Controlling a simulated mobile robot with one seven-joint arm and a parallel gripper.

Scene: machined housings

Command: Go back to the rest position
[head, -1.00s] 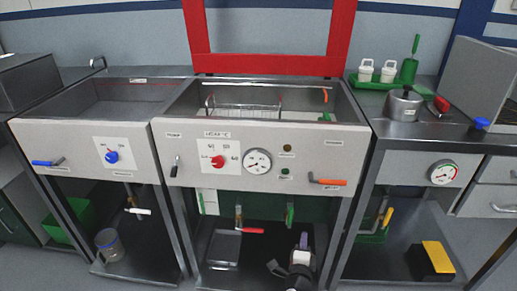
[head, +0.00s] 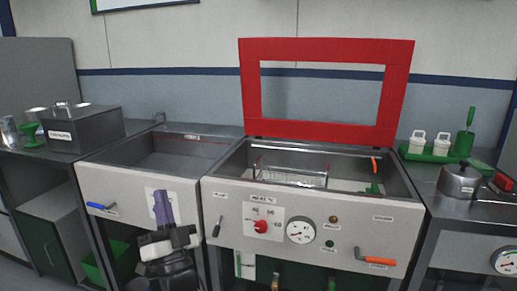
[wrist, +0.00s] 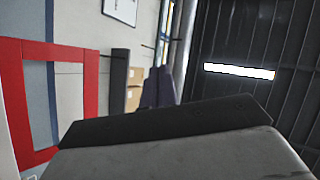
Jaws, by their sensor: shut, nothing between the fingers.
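My gripper (head: 162,207) stands upright in the lower left of the head view, in front of the left sink unit's front panel. Its purple fingers are together with nothing between them. The gripper touches nothing that I can see.
The middle unit (head: 305,222) has a red frame (head: 247,90) raised behind its basin and an orange-handled lever (head: 377,260) on its front. A grey box (head: 85,130) stands on the left counter. A pot (head: 460,180) and a green tray (head: 430,156) are at right.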

